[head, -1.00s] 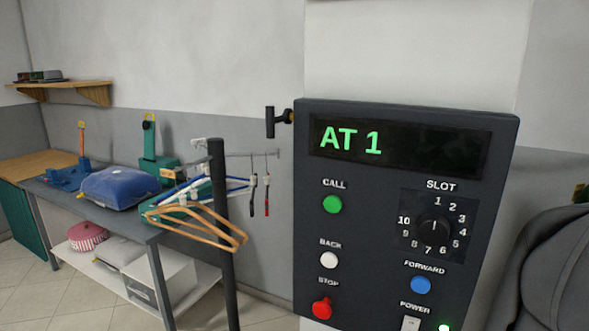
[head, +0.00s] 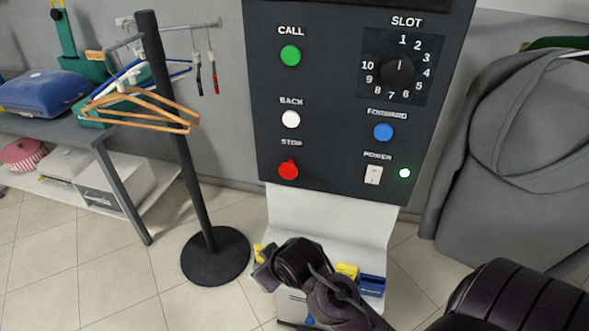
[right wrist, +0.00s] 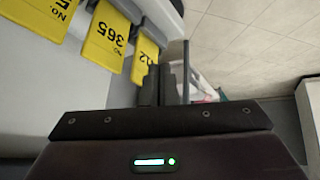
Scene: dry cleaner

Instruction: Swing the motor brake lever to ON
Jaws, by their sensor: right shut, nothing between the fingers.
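The control panel (head: 345,150) fills the centre of the head view, with its top cut off. The dark handle that stood at its upper left side in the earlier head view is out of the picture now; no ON marking shows in either view. My right arm reaches in low at the right, its wrist (head: 300,262) in front of the white column below the panel; the fingers are not clear there. In the right wrist view my right gripper (right wrist: 163,85) is shut and empty, close to hanging yellow tags (right wrist: 104,42). My left gripper is not in view.
The panel has a green call button (head: 290,56), a red stop button (head: 288,170) and a lit green power lamp (head: 404,173). A stand (head: 178,130) with hangers is left of it. Grey covered garments (head: 520,150) hang at the right. Tiled floor is clear at lower left.

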